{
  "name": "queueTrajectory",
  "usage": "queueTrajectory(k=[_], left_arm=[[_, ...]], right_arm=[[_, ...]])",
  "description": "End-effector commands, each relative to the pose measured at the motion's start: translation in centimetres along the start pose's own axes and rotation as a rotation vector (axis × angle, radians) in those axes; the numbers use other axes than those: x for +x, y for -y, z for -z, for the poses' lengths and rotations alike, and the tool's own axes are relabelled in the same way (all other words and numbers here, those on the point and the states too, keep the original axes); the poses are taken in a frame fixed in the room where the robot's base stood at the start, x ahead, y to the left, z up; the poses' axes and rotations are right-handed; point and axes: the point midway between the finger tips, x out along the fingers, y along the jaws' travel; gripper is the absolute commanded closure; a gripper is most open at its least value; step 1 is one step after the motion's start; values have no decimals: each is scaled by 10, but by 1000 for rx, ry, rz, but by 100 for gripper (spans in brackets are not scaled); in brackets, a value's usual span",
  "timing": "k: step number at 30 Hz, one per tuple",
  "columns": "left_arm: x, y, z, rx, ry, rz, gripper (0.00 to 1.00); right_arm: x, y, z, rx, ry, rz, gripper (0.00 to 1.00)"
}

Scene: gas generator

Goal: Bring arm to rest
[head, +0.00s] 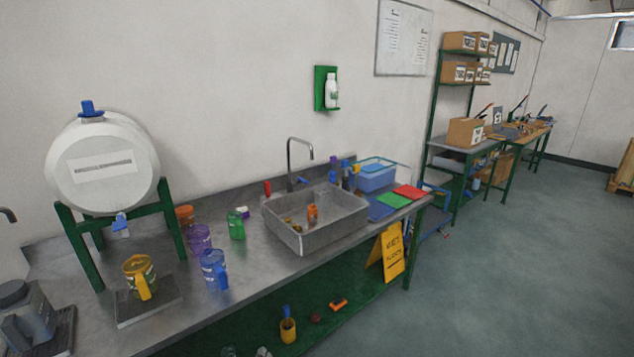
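Neither of my arms nor grippers shows in the head view. The steel workbench (235,277) runs from the lower left towards the middle. A white drum (103,165) with a blue cap and a blue tap rests on a green stand (81,245) on it. A yellow jug (140,276) sits on a flat grey plate (150,307) below the tap. Purple (199,240), blue (214,270), orange (185,216) and green (236,225) containers stand to its right.
A steel sink (330,232) holding small items, a blue bin (376,178) and coloured mats (394,199) are further right. A yellow sign (392,252) stands at the bench's right end. A grey appliance (35,310) is at lower left. The floor (500,270) at right is clear.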

Motion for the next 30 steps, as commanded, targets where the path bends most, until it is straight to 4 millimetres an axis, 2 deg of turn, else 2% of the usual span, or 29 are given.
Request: queueTrajectory(k=[1, 3, 8, 14, 23, 30], left_arm=[[-8, 18, -17, 31, 35, 24, 100], [-20, 39, -37, 73, 82, 54, 100], [-49, 86, -80, 170, 188, 116, 100], [-93, 144, -130, 287, 328, 186, 100], [-172, 226, -194, 454, 546, 275, 100], [-247, 288, -236, 581, 727, 331, 100]], right_arm=[[3, -1, 0, 0, 0, -1, 60], [4, -1, 0, 0, -1, -2, 60], [9, -3, 0, -1, -1, -4, 60], [14, -5, 0, -1, -2, -6, 60], [21, -8, 0, -2, -3, -10, 60], [27, -10, 0, -2, -3, -13, 60]])
